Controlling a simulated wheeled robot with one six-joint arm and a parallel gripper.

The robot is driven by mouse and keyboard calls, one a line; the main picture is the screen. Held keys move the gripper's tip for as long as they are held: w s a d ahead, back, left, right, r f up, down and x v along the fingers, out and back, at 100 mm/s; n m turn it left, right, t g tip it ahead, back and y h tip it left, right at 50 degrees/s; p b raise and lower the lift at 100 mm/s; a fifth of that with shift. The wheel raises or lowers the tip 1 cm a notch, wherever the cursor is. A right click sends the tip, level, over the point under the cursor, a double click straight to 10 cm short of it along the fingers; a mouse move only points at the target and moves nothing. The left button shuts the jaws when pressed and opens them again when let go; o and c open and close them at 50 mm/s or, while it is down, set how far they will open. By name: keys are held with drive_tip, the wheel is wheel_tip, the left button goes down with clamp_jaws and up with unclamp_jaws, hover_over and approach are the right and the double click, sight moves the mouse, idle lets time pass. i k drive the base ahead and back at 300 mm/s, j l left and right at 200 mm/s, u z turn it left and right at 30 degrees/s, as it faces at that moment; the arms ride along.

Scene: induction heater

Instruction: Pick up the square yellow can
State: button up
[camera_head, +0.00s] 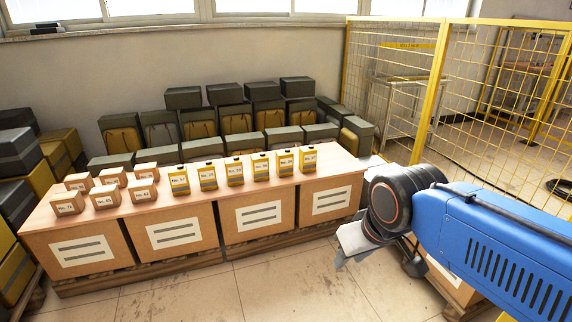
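Several square yellow cans with dark tops and white number labels stand upright in a row on the long wooden tabletop (150,208). The leftmost yellow can (179,181) is near the middle of the top, and the rightmost yellow can (308,160) is near its right end. My gripper (345,255) hangs at the end of my blue arm, in front of the table's right end and apart from the cans. Its fingers are small and partly hidden by the wrist, so I cannot tell how far they are open. Nothing is visible between them.
Several small brown boxes (68,203) stand on the tabletop's left part. Large labelled cartons (258,214) on pallets support the top. Dark and yellow cases (225,120) are stacked behind and at left. A yellow mesh fence (500,95) stands at right. The front floor (270,292) is clear.

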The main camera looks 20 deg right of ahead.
sight(284, 158)
drive_tip(key=i+j, duration=0.1)
drive_tip(key=i, duration=0.5)
drive_tip(key=i+j, duration=0.1)
drive_tip(key=i, duration=0.55)
drive_tip(key=i+j, duration=0.1)
drive_tip(key=i, duration=0.5)
drive_tip(key=l+z, duration=0.05)
